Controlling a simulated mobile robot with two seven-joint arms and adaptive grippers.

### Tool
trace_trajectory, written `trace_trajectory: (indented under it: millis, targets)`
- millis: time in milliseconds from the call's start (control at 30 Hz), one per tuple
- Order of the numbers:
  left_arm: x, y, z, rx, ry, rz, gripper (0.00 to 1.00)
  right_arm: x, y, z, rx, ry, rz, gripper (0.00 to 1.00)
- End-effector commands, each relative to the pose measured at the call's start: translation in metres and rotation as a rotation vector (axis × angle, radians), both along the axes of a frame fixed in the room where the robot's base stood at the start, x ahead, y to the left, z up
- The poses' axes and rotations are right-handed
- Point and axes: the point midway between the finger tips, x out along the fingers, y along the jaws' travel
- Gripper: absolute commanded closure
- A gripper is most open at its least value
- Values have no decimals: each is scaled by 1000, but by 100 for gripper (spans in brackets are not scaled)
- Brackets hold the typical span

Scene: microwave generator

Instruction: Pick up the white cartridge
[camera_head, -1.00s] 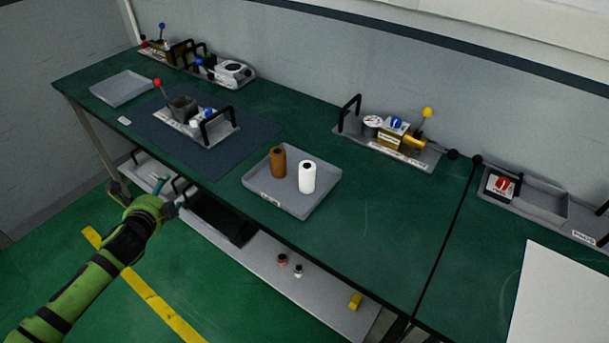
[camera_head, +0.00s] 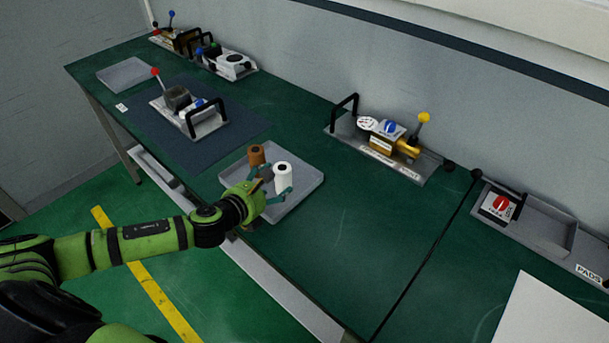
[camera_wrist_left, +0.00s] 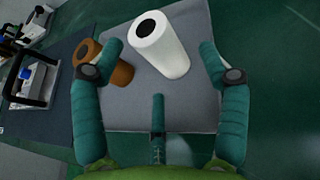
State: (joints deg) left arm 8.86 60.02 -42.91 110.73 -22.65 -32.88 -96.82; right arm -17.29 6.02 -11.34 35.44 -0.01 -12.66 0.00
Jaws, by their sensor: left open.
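The white cartridge (camera_head: 283,178) stands upright on the grey tray (camera_head: 305,188), a cylinder with a dark hole in its top. In the left wrist view the white cartridge (camera_wrist_left: 160,45) lies between and just beyond the fingertips. My left gripper (camera_head: 279,186) is open at the tray, its teal fingers spread near the cartridge; it also shows in the left wrist view (camera_wrist_left: 160,62). I cannot tell whether a finger touches the cartridge. A brown cartridge (camera_head: 257,157) stands to the left, close by the left finger; it also shows in the left wrist view (camera_wrist_left: 115,72). My right gripper is not in view.
The green table (camera_head: 350,235) is clear to the right of the tray. A device with a black handle (camera_head: 205,118) stands on a dark mat (camera_head: 185,140) to the left. A device with a yellow-knobbed lever (camera_head: 385,145) stands behind. A red-switch unit (camera_head: 497,205) is at right.

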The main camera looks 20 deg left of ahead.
Motion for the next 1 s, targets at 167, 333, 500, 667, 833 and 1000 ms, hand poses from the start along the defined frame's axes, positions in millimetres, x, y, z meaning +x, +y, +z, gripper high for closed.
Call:
trace_trajectory:
  millis: [167,333,500,667,833,1000]
  targets:
    - [15,-1,-4,-1,-2,3,25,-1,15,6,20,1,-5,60]
    - [32,-1,-11,-3,-2,3,25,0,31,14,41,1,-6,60]
    - [51,-2,-20,-4,-2,4,25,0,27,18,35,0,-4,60]
    - [59,-3,-25,-4,-1,2,25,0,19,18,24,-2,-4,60]
    - [59,-3,-26,-4,0,2,25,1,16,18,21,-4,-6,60]
    - [59,-3,-26,-4,0,2,69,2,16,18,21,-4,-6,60]
